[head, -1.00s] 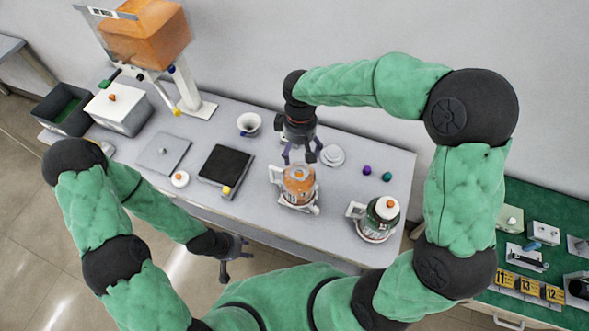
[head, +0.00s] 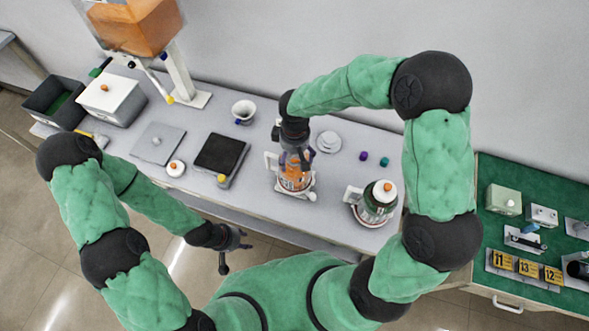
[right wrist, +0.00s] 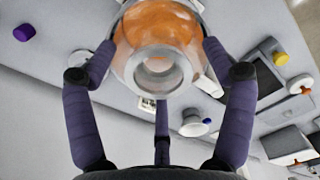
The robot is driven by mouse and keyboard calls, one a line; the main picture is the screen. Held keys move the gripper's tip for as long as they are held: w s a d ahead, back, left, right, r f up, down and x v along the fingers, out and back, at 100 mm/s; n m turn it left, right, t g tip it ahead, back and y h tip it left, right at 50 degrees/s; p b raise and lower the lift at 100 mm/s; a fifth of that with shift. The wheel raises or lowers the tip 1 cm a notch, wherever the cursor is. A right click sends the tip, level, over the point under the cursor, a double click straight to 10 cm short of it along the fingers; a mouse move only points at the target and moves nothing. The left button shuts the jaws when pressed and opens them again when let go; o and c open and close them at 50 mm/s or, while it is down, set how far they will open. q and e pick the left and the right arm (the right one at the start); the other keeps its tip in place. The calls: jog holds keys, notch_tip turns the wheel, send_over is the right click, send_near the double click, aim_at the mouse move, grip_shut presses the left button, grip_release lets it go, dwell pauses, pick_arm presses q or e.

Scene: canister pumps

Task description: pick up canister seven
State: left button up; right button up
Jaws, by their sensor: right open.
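A canister with orange contents (head: 293,182) stands upright on a white base with a handle, near the front of the table. My right gripper (head: 297,163) is directly above it, pointing down. In the right wrist view the clear neck and orange body of this canister (right wrist: 160,28) lie between the spread fingers of the right gripper (right wrist: 160,85); whether they touch is unclear. A dark green canister (head: 376,205) with a white and orange top stands to the right. No number is readable on either. My left gripper (head: 232,252) is open and empty in front of the table.
A scale with a dark plate (head: 220,152), a grey plate (head: 158,143) and a white cup (head: 244,110) are to the left. A white round lid (head: 328,141) and two small knobs lie right of the gripper. An orange tank (head: 135,25) stands at the back left.

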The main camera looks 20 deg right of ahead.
grip_shut()
jog(key=shift+r, duration=0.1)
